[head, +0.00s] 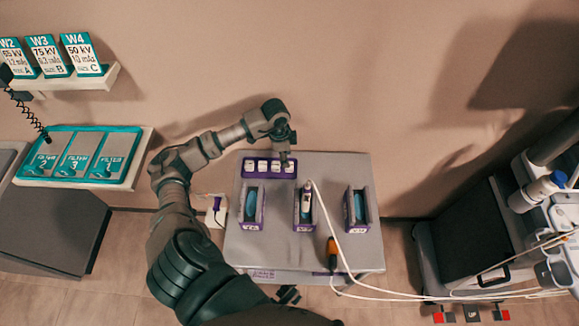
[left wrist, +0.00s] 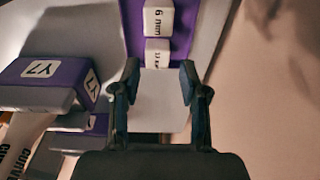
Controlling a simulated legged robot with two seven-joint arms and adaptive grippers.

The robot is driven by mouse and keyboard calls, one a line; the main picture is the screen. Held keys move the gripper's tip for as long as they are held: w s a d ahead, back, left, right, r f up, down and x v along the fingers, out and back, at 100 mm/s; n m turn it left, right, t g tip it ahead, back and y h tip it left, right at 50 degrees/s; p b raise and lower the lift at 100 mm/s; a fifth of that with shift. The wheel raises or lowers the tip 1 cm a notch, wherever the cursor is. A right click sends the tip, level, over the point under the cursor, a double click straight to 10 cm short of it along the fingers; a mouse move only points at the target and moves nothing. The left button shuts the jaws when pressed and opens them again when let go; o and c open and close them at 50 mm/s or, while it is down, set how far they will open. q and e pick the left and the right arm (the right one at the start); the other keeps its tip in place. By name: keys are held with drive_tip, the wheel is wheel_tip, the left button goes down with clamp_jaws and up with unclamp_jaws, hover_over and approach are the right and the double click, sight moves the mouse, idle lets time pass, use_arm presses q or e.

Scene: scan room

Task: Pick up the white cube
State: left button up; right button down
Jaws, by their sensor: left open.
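Several white cubes (head: 262,166) sit in a row in a purple tray (head: 246,174) at the back left of the grey table. My left gripper (head: 287,160) is above the tray's right end and partly hides it. In the left wrist view, two white cubes show, one marked "6 mm" (left wrist: 158,19) and one nearer the jaws (left wrist: 157,52). There my left gripper (left wrist: 159,75) is open and empty, its fingertips either side of the row's line and just short of the nearer cube. A small dark part at the table's front edge may be my right gripper (head: 288,295); its jaws are unclear.
Three purple holders, left (head: 244,222), middle (head: 303,226) and right (head: 370,222), stand on the table (head: 335,180). A white cable runs from the middle one to the right. An orange-and-black tool (head: 332,255) lies near the front.

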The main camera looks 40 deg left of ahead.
use_arm(q)
drive_tip(key=f, duration=0.2)
drive_tip(key=d+f+b, duration=0.1)
drive_tip(key=f, duration=0.1)
drive_tip(key=shift+w+f, duration=0.1)
drive_tip(key=shift+w, duration=0.1)
drive_tip(key=shift+w+f, duration=0.1)
drive_tip(key=shift+f, duration=0.35)
drive_tip(key=c, duration=0.7)
use_arm(e)
drive_tip(key=v, duration=0.3)
drive_tip(key=shift+w, duration=0.15)
use_arm(q)
drive_tip(key=shift+r, duration=0.1)
